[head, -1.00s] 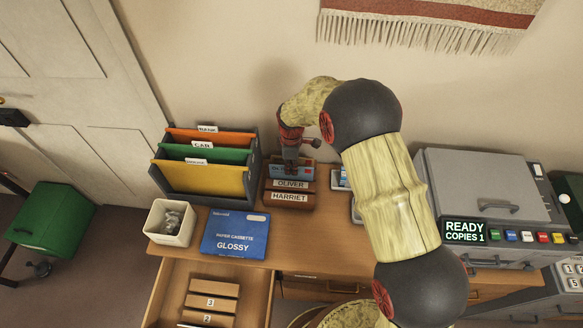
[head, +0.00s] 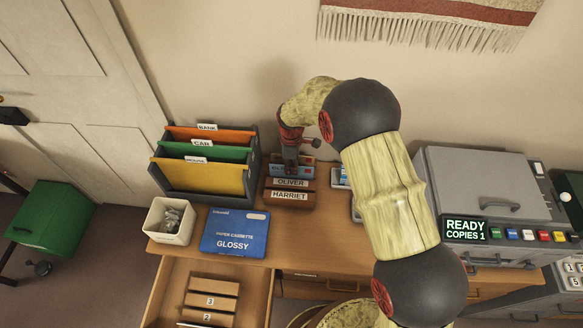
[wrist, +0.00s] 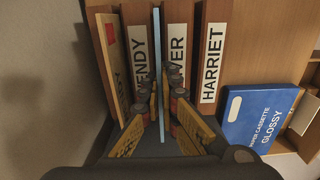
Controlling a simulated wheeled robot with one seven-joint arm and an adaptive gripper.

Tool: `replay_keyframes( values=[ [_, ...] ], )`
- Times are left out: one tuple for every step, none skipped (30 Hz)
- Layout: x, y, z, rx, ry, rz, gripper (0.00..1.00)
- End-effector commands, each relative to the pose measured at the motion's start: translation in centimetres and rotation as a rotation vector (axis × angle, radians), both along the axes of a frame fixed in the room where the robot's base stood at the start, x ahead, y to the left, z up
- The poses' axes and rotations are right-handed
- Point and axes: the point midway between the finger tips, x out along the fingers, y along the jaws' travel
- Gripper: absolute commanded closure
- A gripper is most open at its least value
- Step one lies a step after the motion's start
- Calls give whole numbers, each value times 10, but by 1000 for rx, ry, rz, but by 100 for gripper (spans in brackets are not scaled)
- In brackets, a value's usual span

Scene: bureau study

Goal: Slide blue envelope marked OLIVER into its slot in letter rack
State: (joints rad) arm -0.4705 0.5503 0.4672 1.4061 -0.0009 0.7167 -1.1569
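The blue envelope (wrist: 158,55) shows edge-on in the wrist view as a thin upright strip between the WENDY and OLIVER plates of the letter rack. My gripper (wrist: 161,92) has its fingers close on both sides of the strip and looks shut on it. In the head view my gripper (head: 291,165) is low over the wooden letter rack (head: 289,198), just behind the OLIVER plate (head: 291,183). Some blue of the envelope (head: 278,170) shows there. Its lower edge and its name are hidden, so its depth in the slot cannot be told.
A folder holder (head: 245,200) with orange, green and yellow folders stands left of the rack. A blue paper cassette box (head: 235,232) and a white bin (head: 169,221) lie in front. A copier (head: 490,190) stands right. A cream card (wrist: 108,55) sits in the rack's rear slot.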

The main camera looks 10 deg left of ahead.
Motion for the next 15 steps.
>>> replay_keyframes(
  values=[
    [0,0,-1,0,0,0,100],
    [0,0,-1,0,0,0,100],
    [0,0,-2,0,0,0,100],
    [0,0,-2,0,0,0,100],
    [0,0,-3,0,0,0,100],
    [0,0,-3,0,0,0,100],
    [0,0,-4,0,0,0,100],
    [0,0,-4,0,0,0,100],
    [0,0,-5,0,0,0,100],
    [0,0,-5,0,0,0,100],
    [0,0,-5,0,0,0,100],
    [0,0,-6,0,0,0,100],
    [0,0,-6,0,0,0,100],
    [0,0,-7,0,0,0,100],
    [0,0,-7,0,0,0,100]
  ],
)
